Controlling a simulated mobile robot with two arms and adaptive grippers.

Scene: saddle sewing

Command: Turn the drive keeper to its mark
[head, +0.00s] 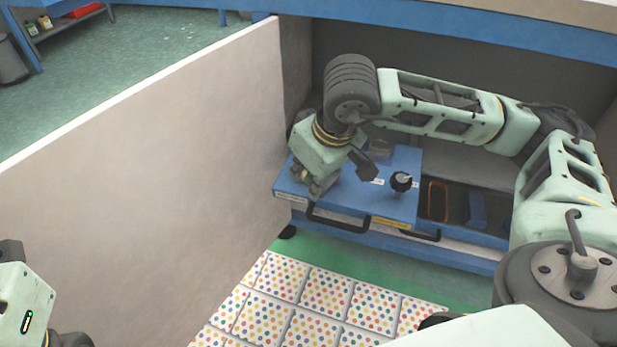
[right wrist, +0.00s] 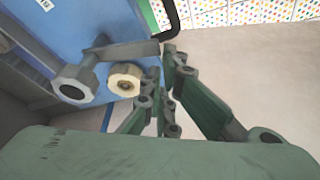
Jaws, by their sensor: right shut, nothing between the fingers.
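My right gripper (head: 318,186) is over the left part of a blue panel (head: 350,200) in the head view. In the right wrist view its fingers (right wrist: 162,74) are shut with nothing between them. Just left of the fingertips are a cream round knob (right wrist: 124,80) with a brass-coloured centre, a grey bar (right wrist: 128,50) and a grey hexagonal head (right wrist: 74,86), all at the blue panel (right wrist: 85,20). I cannot tell which of these is the drive keeper, and no mark is readable. Of my left arm, only a part shows at the lower left; its fingers are not in view.
A black knob (head: 401,182) stands on the panel, and a black handle (head: 340,220) runs along its front. An orange loop (head: 437,200) and a blue block (head: 477,210) lie to the right. A tall pale partition (head: 150,170) is on the left.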

